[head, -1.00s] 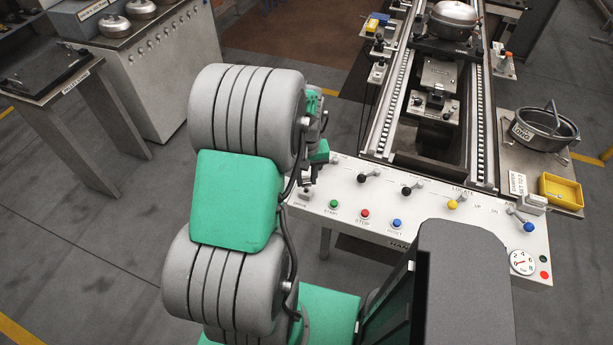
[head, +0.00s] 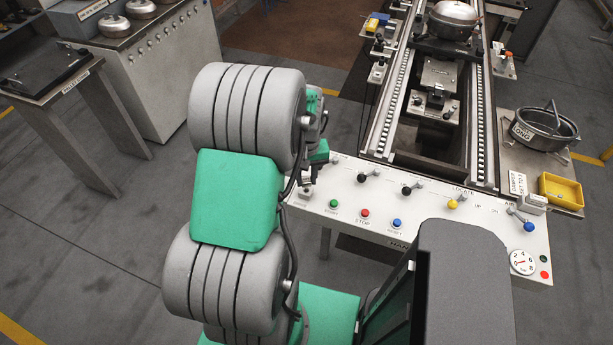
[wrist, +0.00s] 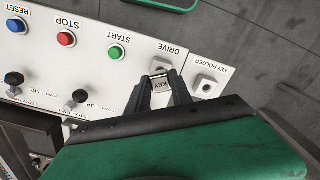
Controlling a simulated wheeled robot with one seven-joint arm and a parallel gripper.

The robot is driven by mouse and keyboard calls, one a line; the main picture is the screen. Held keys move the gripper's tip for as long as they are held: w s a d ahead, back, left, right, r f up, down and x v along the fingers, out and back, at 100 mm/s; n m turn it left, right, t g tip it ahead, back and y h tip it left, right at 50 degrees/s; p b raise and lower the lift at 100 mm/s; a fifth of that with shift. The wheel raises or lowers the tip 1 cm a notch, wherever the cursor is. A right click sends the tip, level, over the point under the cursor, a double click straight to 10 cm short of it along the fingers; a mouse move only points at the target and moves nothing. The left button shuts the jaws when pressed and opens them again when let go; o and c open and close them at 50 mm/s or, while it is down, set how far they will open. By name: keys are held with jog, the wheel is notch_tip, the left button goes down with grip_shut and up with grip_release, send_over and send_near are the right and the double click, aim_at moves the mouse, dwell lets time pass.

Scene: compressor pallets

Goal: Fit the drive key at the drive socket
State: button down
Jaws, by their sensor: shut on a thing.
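The key is at the drive socket (wrist: 161,64) beside the DRIVE label in the wrist view. The fingers and tag cover much of the socket, so I cannot tell how far the key is in or whether it is seated. The key holder (wrist: 207,87) is just right of my gripper, with a dark opening and no key in it. In the head view my gripper is at the left end of the white control panel (head: 345,213), mostly behind my arm.
Green start (head: 333,204), red stop (head: 365,213) and blue reset (head: 397,223) buttons line the panel. Levers with knobs stand behind them. A conveyor (head: 399,90) carrying a compressor (head: 453,20) is beyond. A yellow bin (head: 561,190) is at right.

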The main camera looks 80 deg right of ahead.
aim_at(306, 180)
jog(key=shift+f+b, duration=1.15)
jog(key=shift+f, duration=0.5)
jog(key=c, duration=1.1)
grip_release()
jog(key=shift+o, duration=0.2)
jog(key=shift+r, duration=0.15)
notch_tip(306, 180, up, 8)
jog(key=shift+f+b, duration=0.15)
jog(key=shift+b, duration=0.3)
